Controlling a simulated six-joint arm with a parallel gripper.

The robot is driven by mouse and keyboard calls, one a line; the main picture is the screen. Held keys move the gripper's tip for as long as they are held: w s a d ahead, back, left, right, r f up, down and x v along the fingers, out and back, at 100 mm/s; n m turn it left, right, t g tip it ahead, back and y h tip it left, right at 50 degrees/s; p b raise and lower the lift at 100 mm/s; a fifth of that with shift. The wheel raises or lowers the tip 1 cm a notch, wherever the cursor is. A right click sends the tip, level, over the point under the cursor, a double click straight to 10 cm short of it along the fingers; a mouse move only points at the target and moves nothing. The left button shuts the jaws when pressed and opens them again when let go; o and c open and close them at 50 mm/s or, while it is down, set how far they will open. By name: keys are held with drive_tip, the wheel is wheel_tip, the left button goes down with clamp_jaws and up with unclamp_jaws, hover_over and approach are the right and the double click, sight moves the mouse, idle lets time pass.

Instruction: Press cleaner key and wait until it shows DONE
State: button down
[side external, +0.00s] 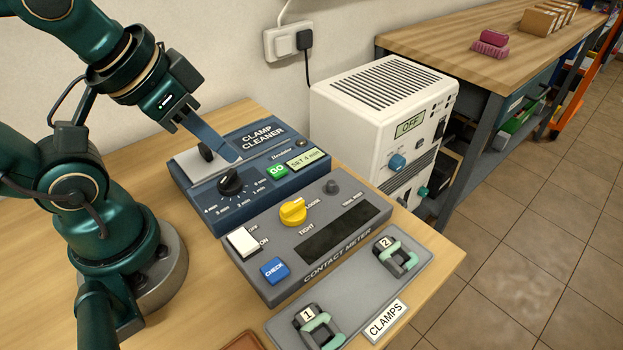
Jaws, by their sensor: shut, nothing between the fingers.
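The clamp cleaner (203,201) is a dark blue box on the wooden table, left of centre. Its green GO key (277,170) is on the right part of its top. Beside the key, a small display (308,160) appears to read "SET 4 min". A black dial (231,182) with minute marks stands left of the key. My gripper (233,158) is shut and empty, its fingertips over the cleaner between the light plate (190,168) and the key. In the picture the tips are up and left of the key, apart from it. Their exact height is hard to tell.
A grey contact meter (350,208) with yellow knob (293,211) and blank dark screen stands in front. The clamps tray (350,290) holds clamps 1 and 2. A white unit (385,85) showing "OFF" stands behind right. A workbench (440,45) is farther back.

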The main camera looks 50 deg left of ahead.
drive_tip(key=w+a+r+m+t+h, duration=0.2)
drive_tip(key=w+r+m+t, duration=1.15)
drive_tip(key=m, duration=0.95)
drive_tip(key=s+a+f+m+g+h, duration=0.1)
drive_tip(key=s+f+m+g+h, duration=0.1)
drive_tip(key=f+m+g, duration=0.4)
drive_tip(key=s+a+f+m+g+h, duration=0.1)
drive_tip(key=s+f+m+g+h, duration=0.1)
drive_tip(key=f+m+g, duration=0.5)
drive_tip(key=shift+a+f+m+h, duration=0.3)
drive_tip(key=shift+a+h, duration=0.1)
drive_tip(key=shift+h, duration=0.1)
